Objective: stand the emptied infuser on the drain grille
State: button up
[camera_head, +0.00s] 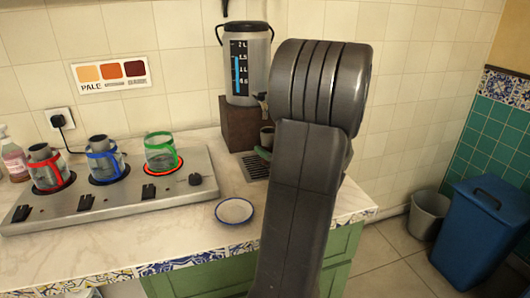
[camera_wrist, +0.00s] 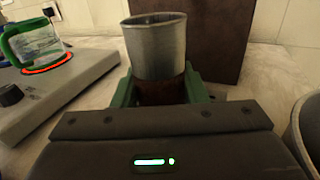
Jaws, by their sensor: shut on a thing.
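The infuser (camera_wrist: 157,48) is a grey metal cup with a brown band low on its side. It is upright, and its open top shows in the wrist view. My gripper (camera_wrist: 158,95) has green fingers closed on the brown band from both sides. In the head view the infuser (camera_head: 267,133) and the green fingers (camera_head: 263,152) show just left of my arm. The dark slotted drain grille (camera_head: 255,169) lies in the counter in front of the brown block, partly behind my arm. The infuser's bottom is hidden, so I cannot tell if it touches the grille.
The brown block (camera_head: 238,128) bears the water urn (camera_head: 243,75) close behind the infuser. A hotplate (camera_head: 120,198) with red, blue and green-handled glass pots stands left. A white saucer (camera_head: 235,210) sits near the front edge. A grey rim (camera_wrist: 306,125) shows at the wrist view's right edge.

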jog(key=shift+x, duration=1)
jog(key=shift+f+b, duration=0.3)
jog(key=shift+f, duration=0.45)
jog(key=shift+d, duration=0.1)
